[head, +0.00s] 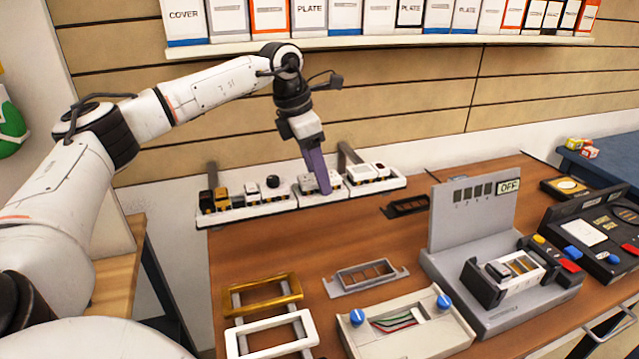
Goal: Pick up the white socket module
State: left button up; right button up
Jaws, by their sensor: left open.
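Small modules stand in a row of white trays along the back edge of the table. White-topped modules show in the right tray (392,184), one a plain white block (360,173) and another with a dark red mark (381,169). A white module (251,188) also stands in the left tray (247,213). They are too small to tell which is the socket module. My left gripper (325,190) points down at the middle tray, its purple finger in front of light grey modules (308,183). It is open, and I see nothing held. My right gripper is out of view.
A grey test stand (470,225) with an OFF sign stands at the right. Gold (263,295) and white (272,322) frames, a grey bracket (365,276) and a beige wiring box (410,328) lie in front. A shelf of boxes (400,42) hangs above. The table's middle left is bare.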

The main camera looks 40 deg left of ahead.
pick_arm(q)
jog(key=shift+f, duration=0.15)
jog(key=shift+c, duration=0.2)
jog(key=c, duration=1.1)
notch_tip(320, 180, up, 10)
jog(key=shift+r, duration=0.25)
